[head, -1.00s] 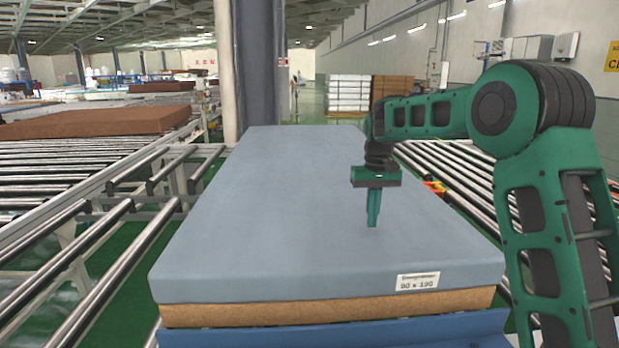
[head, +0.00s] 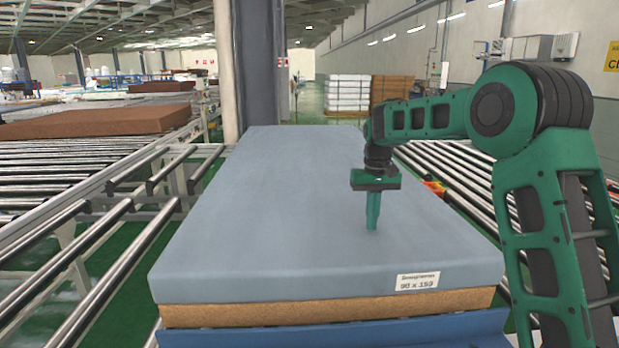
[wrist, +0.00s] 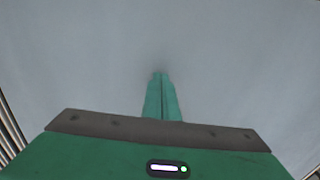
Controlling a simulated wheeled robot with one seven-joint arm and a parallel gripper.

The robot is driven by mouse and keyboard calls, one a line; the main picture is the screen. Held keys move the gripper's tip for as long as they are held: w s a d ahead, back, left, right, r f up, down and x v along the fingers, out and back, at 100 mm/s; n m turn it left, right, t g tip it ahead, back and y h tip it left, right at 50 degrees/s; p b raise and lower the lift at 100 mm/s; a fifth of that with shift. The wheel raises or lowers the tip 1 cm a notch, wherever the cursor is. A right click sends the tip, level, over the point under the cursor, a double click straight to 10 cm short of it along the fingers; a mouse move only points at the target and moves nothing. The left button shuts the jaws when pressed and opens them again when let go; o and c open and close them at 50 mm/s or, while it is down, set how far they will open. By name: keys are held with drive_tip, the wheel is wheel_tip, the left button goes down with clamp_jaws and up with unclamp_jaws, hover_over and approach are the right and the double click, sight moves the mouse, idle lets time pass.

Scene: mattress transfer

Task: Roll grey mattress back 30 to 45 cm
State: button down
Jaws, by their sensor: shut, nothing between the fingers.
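The grey mattress (head: 270,215) lies flat and long, running away from me, with a white size label on its near right edge. It lies on top of a brown layer (head: 330,308) with a blue surface (head: 340,335) below. My gripper (head: 372,228) points straight down over the right half of the mattress, its fingertips at or very near the top surface. In the wrist view the two green fingers (wrist: 160,76) are together with nothing between them, and grey mattress fills the view beyond them. Whether the tips press on the mattress is hard to tell.
Roller conveyors run along the left (head: 75,265) and right (head: 460,180) of the mattress. A grey column (head: 255,65) stands just beyond its far left end. A brown slab (head: 100,122) lies on rollers at the left. Stacked pallets (head: 350,95) stand far back.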

sight(353, 233)
drive_tip(key=shift+f, duration=0.55)
drive_tip(key=shift+s+a, duration=0.1)
drive_tip(key=shift+a, duration=0.05)
drive_tip(key=shift+s+a+f, duration=0.1)
drive_tip(key=shift+a+f, duration=0.05)
drive_tip(key=shift+a, duration=1.05)
drive_tip(key=shift+a+f, duration=0.1)
drive_tip(key=shift+a, duration=1.05)
drive_tip(key=shift+a+r, duration=0.2)
drive_tip(key=shift+a, duration=2.1)
drive_tip(key=shift+a+r, duration=0.1)
drive_tip(key=shift+a, duration=0.15)
drive_tip(key=shift+r, duration=0.1)
